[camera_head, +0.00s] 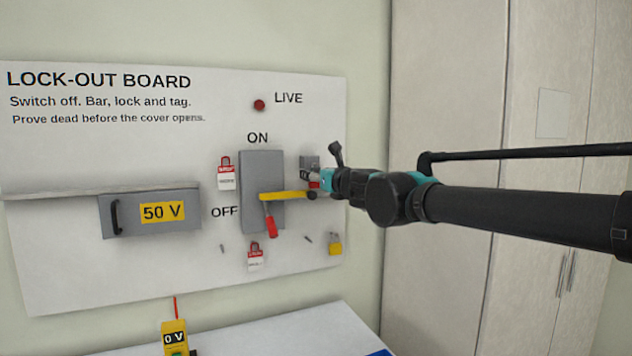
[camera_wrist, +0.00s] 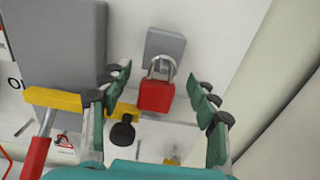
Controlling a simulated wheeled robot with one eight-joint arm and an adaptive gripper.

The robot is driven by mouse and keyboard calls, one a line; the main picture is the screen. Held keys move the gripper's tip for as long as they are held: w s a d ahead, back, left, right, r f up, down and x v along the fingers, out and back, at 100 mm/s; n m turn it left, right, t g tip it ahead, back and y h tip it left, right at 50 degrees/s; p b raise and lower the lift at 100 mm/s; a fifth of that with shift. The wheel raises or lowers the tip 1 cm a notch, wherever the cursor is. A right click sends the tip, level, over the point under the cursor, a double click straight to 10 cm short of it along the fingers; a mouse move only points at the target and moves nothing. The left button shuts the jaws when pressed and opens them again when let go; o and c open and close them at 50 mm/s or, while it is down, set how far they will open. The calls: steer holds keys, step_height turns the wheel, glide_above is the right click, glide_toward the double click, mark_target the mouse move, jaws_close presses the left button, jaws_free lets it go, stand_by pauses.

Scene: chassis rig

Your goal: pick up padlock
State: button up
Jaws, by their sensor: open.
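A red padlock (camera_wrist: 157,96) with a metal shackle hangs in front of a small grey block (camera_wrist: 166,48) on the board. In the wrist view it sits between the two green, black-tipped fingers of my gripper (camera_wrist: 162,82), with gaps on both sides. My gripper is open and holds nothing. In the head view my gripper (camera_head: 323,178) is up at the board's right side, below the grey block (camera_head: 309,161). There the padlock (camera_head: 313,185) is mostly hidden, with only a bit of red showing.
A yellow bar (camera_head: 287,195) crosses the grey switch box (camera_head: 262,165), close left of my gripper. A red lever handle (camera_head: 270,227) hangs below it. Red-and-white tags (camera_head: 226,178) and a yellow padlock (camera_head: 335,245) hang on the board. A tester (camera_head: 174,337) stands below.

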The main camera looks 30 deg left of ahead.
jaws_close()
stand_by(0.3)
steer(key=shift+r, duration=0.1)
steer(key=shift+r, duration=0.55)
steer(key=shift+s+d+r, duration=0.1)
steer(key=shift+s+d, duration=0.1)
steer(key=shift+d, duration=0.05)
steer(key=v, duration=1.7)
steer(key=shift+d, duration=0.25)
